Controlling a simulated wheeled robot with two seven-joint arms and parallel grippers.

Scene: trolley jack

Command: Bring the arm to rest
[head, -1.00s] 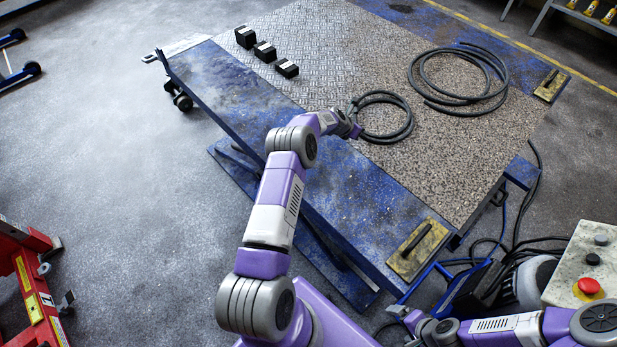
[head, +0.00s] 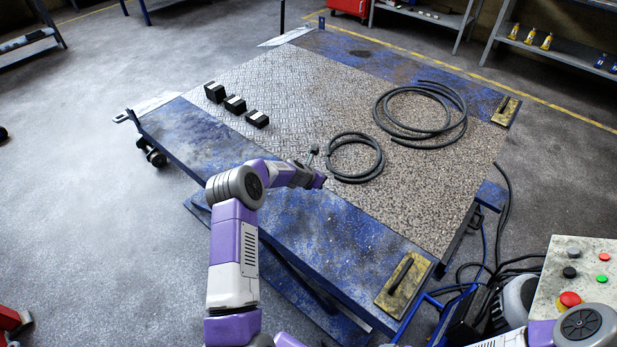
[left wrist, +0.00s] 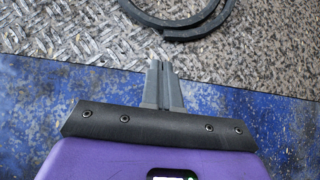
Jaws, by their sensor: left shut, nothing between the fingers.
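My left arm reaches in from the bottom of the head view over the near blue edge of the lift table (head: 340,220). Its gripper (head: 312,153) is just left of the small coiled black hose (head: 331,166). In the left wrist view the two grey fingers (left wrist: 161,66) are together with nothing between them. They point at the patterned table top, and part of the hose (left wrist: 150,24) shows beyond them, apart from the tips. Of my right arm only a part shows at the lower right; its gripper is out of view.
Three black blocks (head: 234,104) stand at the table's left. A larger hose coil (head: 462,116) lies at the right. A control box with a red button (head: 570,299) stands at the lower right. Shelves (head: 565,50) line the back. The floor at left is open.

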